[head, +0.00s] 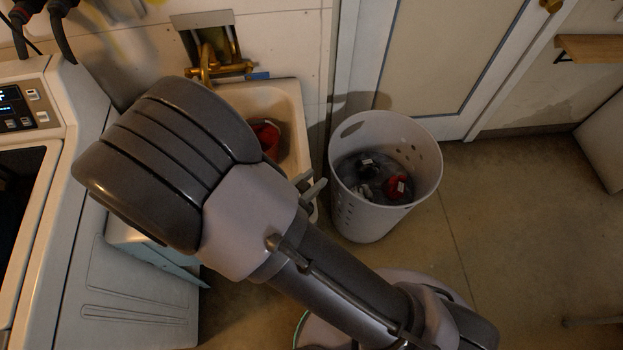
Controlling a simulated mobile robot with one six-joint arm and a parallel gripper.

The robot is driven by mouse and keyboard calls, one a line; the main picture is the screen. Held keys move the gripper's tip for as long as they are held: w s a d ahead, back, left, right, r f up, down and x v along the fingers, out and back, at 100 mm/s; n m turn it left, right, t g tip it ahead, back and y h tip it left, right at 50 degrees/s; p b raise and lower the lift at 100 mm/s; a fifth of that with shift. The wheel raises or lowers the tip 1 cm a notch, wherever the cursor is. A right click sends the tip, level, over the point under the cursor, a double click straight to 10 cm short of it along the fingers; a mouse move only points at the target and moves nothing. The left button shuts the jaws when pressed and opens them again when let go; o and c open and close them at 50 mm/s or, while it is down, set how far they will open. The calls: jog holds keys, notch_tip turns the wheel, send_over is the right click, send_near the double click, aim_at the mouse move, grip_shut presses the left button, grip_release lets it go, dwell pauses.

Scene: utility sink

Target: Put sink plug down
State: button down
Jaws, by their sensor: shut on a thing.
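My gripper (312,189) shows only in part, as light grey finger pieces past the edge of my arm, between the sink and the laundry basket. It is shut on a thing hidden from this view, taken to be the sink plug. I cannot make out the plug itself. The pale utility sink (291,101) stands against the wall, and my arm covers much of it. A red item (267,135) shows inside the sink. The drain is hidden.
A white perforated basket (425,150) with dark and red things in it stands right of the sink. A brass tap (208,68) is on the wall above the sink. A white appliance (75,190) is at left. Floor at right is mostly clear, before a closed door (440,55).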

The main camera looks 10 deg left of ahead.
jog(key=shift+f, duration=0.2)
jog(key=c, duration=1.2)
grip_release()
jog(key=shift+r, duration=0.1)
jog(key=shift+r, duration=0.1)
